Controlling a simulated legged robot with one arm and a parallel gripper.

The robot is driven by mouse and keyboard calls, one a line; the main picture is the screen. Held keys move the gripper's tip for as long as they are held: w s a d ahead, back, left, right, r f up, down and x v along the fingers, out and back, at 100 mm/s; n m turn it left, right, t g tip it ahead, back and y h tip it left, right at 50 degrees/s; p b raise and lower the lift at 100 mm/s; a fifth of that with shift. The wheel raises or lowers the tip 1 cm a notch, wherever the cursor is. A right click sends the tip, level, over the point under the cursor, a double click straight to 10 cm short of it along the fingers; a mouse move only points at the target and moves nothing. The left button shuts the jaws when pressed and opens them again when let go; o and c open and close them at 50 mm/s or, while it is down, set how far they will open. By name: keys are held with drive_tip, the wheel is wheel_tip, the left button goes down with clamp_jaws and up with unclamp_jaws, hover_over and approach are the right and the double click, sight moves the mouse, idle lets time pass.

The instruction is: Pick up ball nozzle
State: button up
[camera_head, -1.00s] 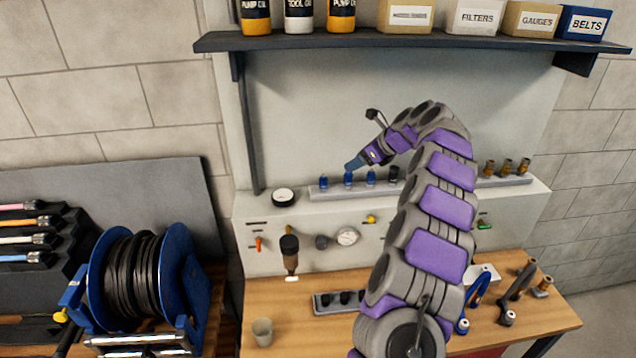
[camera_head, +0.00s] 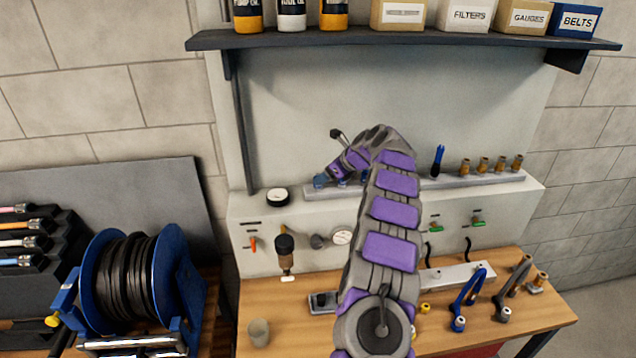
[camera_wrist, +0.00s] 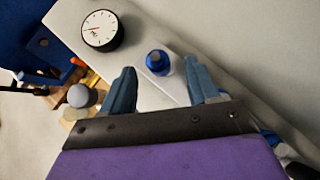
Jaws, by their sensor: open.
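In the wrist view, a ball nozzle (camera_wrist: 158,62) with a shiny blue round top stands upright on a pale rail (camera_wrist: 160,95). The two grey-blue fingers of my gripper (camera_wrist: 162,72) are apart, one on each side of it in the picture. I cannot tell how far above it they are. In the head view, my gripper (camera_head: 327,178) is low over the left end of the rail (camera_head: 440,184). Small blue parts show there, partly hidden by my fingers and arm.
A round gauge (camera_wrist: 101,30) lies close to the left of the nozzle, and it also shows in the head view (camera_head: 277,196). A dark blue nozzle (camera_head: 438,160) and several brass fittings (camera_head: 484,164) stand farther right on the rail. A shelf (camera_head: 400,39) runs above.

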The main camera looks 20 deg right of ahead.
drive_tip(key=x, duration=0.4)
drive_tip(key=shift+w+a+f, duration=0.2)
drive_tip(key=shift+r, duration=0.1)
drive_tip(key=shift+c, duration=0.4)
clamp_jaws()
drive_tip(key=shift+r, duration=0.15)
